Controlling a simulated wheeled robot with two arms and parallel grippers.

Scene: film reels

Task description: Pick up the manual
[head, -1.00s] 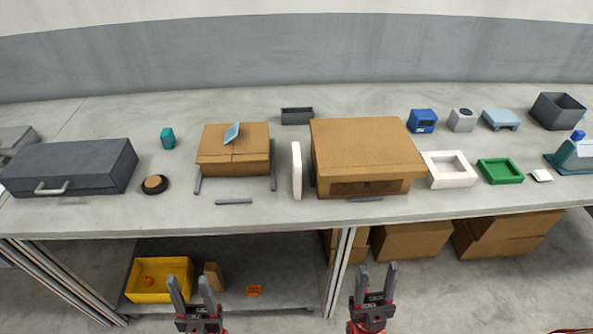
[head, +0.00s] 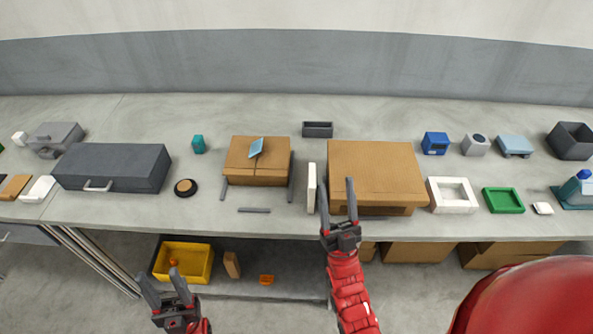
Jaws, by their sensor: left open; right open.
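A small light-blue flat piece (head: 256,148), which looks like the manual, lies tilted on top of the smaller cardboard box (head: 240,164) on the table. A thin white slab (head: 311,188) stands upright between that box and the larger cardboard box (head: 385,170); I cannot tell what it is. My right gripper (head: 338,196) is open and empty, in front of the larger box and just right of the white slab in the picture. My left gripper (head: 161,280) is open and empty, low in front of the table near the yellow bin.
A grey case (head: 115,165) and a round black-and-tan piece (head: 185,188) stand left of the smaller box. A grey bar (head: 254,210) lies before it. A white frame (head: 452,195) and green tray (head: 502,200) are at right. The yellow bin (head: 183,262) is under the table.

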